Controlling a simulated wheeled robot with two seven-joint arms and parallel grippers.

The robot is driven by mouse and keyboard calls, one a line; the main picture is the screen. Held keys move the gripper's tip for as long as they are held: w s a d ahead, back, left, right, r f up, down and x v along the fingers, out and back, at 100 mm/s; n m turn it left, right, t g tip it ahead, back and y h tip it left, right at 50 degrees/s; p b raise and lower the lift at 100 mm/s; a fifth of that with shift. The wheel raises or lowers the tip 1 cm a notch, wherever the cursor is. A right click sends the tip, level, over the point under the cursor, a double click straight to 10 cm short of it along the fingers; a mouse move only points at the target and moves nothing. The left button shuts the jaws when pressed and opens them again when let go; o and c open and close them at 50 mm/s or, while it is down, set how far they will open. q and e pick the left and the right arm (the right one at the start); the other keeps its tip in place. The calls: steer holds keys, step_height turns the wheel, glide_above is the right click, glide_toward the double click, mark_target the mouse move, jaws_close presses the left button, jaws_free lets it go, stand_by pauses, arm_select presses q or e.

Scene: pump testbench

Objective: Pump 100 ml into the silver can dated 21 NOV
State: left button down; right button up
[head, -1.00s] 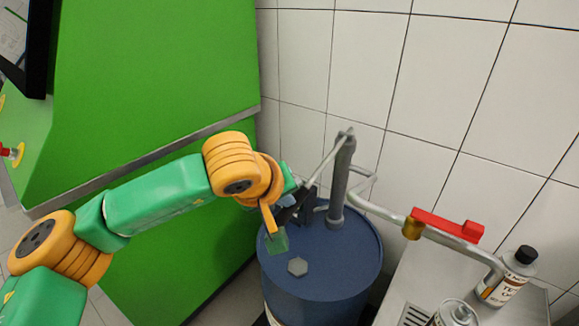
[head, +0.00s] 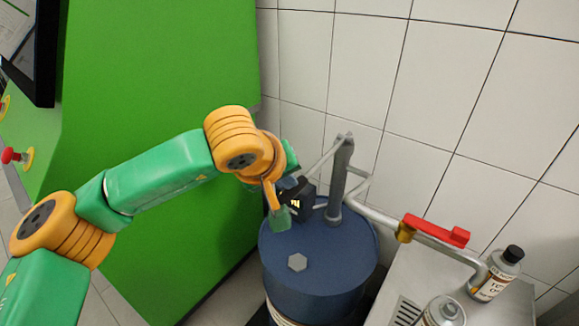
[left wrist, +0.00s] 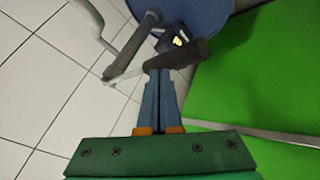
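The grey hand pump (head: 337,180) stands upright on the blue drum (head: 345,245). Its lever (head: 322,158) slopes down left towards my left gripper (head: 282,207). In the left wrist view, my left gripper (left wrist: 162,72) has its blue fingers together, with the lever's dark grip (left wrist: 185,57) lying across their tips; contact is unclear. A black display (head: 297,200) with yellow marks is beside the pump. Two cans stand on the grey bench: a black-capped one (head: 492,275) by the outlet pipe's end, and a silver one (head: 440,312) cut by the bottom edge. No date is readable.
The outlet pipe (head: 375,215) carries a red valve handle (head: 436,230). The large green machine (head: 160,80) fills the left, with a red button (head: 12,156). A tiled wall (head: 450,80) closes off the back. The grey bench (head: 400,285) has a slotted grille.

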arm_select(q)
steer(key=shift+w+d+r+p, duration=0.1)
steer(key=shift+w+r+p, duration=0.05)
steer(key=shift+r+p, duration=0.95)
steer(key=shift+w+d+r+p, duration=0.1)
steer(key=shift+r+p, duration=0.65)
steer(key=shift+r, duration=0.6)
steer(key=r+p, duration=0.4)
steer(key=r, duration=0.1)
steer(key=shift+w+d, duration=0.15)
steer(key=shift+w, duration=0.05)
